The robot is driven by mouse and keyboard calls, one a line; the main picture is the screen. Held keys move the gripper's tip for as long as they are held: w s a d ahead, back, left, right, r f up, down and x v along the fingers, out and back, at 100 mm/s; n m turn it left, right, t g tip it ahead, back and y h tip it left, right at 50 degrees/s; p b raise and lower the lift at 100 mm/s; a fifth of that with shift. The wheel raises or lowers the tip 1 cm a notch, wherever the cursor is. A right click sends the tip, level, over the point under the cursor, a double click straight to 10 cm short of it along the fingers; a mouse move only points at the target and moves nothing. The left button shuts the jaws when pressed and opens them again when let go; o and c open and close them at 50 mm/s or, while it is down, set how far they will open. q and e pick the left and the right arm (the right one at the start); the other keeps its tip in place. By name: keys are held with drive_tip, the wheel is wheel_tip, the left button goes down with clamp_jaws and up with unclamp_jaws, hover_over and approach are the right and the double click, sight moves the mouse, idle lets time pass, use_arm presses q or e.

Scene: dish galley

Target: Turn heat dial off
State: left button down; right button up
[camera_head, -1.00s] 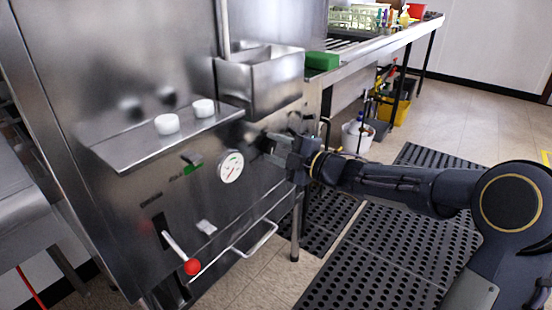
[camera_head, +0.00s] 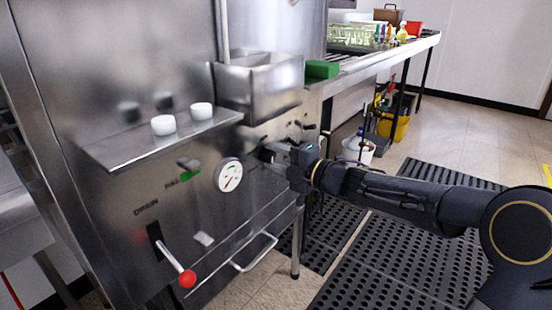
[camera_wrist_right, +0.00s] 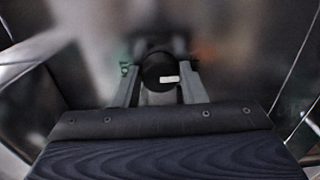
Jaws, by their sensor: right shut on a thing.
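The heat dial (camera_wrist_right: 160,68) is a round black knob with a white mark, seen in the right wrist view on the steel front panel. My right gripper (camera_wrist_right: 160,88) has one finger on each side of the dial and is shut on it. In the head view my right gripper (camera_head: 268,154) reaches the steel machine's front (camera_head: 150,215), right of the round white gauge (camera_head: 229,175). My left gripper is not in view.
A steel shelf with two white cups (camera_head: 164,125) juts out left of the gripper, and a steel box (camera_head: 262,85) sits above it. A red-knobbed lever (camera_head: 187,278) and a bar handle (camera_head: 256,252) stick out below. Black mats (camera_head: 390,250) cover the floor at right.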

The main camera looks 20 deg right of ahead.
drive_tip(key=o, duration=1)
drive_tip(key=p+v, duration=0.2)
drive_tip(key=v, duration=0.5)
drive_tip(key=shift+s+d, duration=0.25)
drive_tip(key=shift+s, duration=0.1)
